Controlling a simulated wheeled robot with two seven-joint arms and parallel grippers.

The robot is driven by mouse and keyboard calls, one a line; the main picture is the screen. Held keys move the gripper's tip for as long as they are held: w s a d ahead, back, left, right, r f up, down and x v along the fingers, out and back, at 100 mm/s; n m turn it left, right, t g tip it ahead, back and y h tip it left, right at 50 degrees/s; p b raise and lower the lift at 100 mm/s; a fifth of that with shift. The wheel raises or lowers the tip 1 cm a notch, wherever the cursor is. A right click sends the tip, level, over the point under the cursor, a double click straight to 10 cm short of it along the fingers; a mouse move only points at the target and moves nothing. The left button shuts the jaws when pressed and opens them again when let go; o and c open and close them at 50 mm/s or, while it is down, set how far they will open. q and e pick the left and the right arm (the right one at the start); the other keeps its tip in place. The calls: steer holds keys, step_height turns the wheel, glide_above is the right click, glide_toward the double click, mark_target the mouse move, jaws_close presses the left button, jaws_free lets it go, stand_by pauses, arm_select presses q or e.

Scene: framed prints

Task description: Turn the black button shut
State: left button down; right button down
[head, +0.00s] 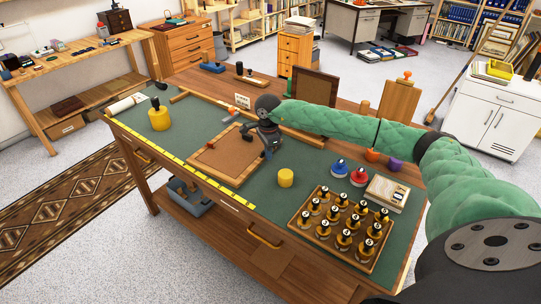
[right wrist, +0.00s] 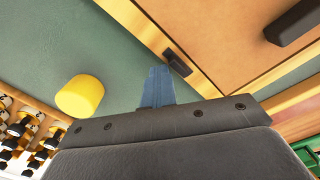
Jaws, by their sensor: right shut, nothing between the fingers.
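A wooden frame (head: 241,182) with a brown backing board (head: 222,160) lies flat on the green mat. In the right wrist view the small black button (right wrist: 177,62) sits on the frame's light rail, its long side roughly along the rail rather than across the board. My right gripper (head: 268,153) is down at the frame's right side in the head view. Its blue fingers (right wrist: 157,86) are shut and empty, close beside the button; I cannot tell whether they touch it. The gripper hides that part of the frame in the head view. My left gripper is out of view.
A yellow cylinder (head: 285,178) stands on the mat close to my right gripper. A tray (head: 370,262) of several black-topped pieces is at the front right. A dark bar (right wrist: 295,22) lies over the board. The mat left of the frame is mostly clear.

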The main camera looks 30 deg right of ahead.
steer(key=shift+w+a, duration=0.15)
steer(key=shift+a, duration=0.2)
stand_by(0.5)
step_height(320, 180, up, 7)
steer(key=shift+p, duration=0.45)
stand_by(0.5)
